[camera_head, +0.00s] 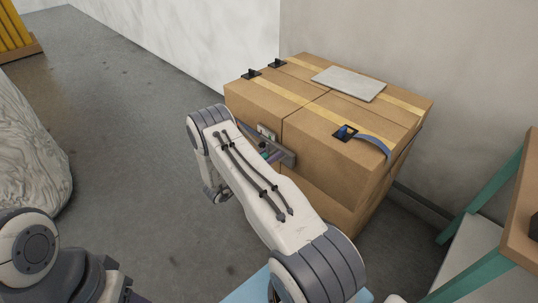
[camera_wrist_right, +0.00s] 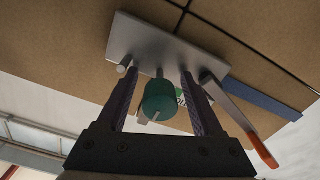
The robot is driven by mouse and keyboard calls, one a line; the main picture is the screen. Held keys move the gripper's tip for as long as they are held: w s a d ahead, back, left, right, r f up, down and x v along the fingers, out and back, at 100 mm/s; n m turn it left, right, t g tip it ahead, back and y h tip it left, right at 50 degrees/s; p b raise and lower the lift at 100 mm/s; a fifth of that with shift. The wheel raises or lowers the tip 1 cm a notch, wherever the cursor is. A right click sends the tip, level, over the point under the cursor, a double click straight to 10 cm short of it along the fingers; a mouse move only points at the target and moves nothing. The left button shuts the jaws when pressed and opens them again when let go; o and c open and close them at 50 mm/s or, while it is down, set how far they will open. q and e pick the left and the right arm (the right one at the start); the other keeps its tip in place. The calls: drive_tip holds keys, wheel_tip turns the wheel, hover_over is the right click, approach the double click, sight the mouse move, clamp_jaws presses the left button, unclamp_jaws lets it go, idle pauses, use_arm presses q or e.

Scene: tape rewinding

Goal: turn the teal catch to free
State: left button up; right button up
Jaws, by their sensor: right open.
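The teal catch (camera_wrist_right: 159,98) is a round knob on a short stem, standing out from a grey metal plate (camera_wrist_right: 165,45) on the face of a cardboard box. A pale flat piece shows at its near end. My right gripper (camera_wrist_right: 160,76) is open, one finger on each side of the catch, with visible gaps on both sides. In the head view my right arm reaches to the box front and hides most of the plate and gripper. A lever with an orange tip (camera_wrist_right: 262,150) sticks out from the plate, right of the right finger. My left gripper does not show.
The cardboard box (camera_head: 350,155) has yellow tape, black fittings, a blue strap (camera_head: 374,143) and a grey slab (camera_head: 348,83) on top. A teal-legged table (camera_head: 490,195) stands at the right.

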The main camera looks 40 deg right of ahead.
drive_tip(key=a, duration=1)
drive_tip(key=shift+s+a, duration=0.2)
drive_tip(key=shift+s, duration=0.2)
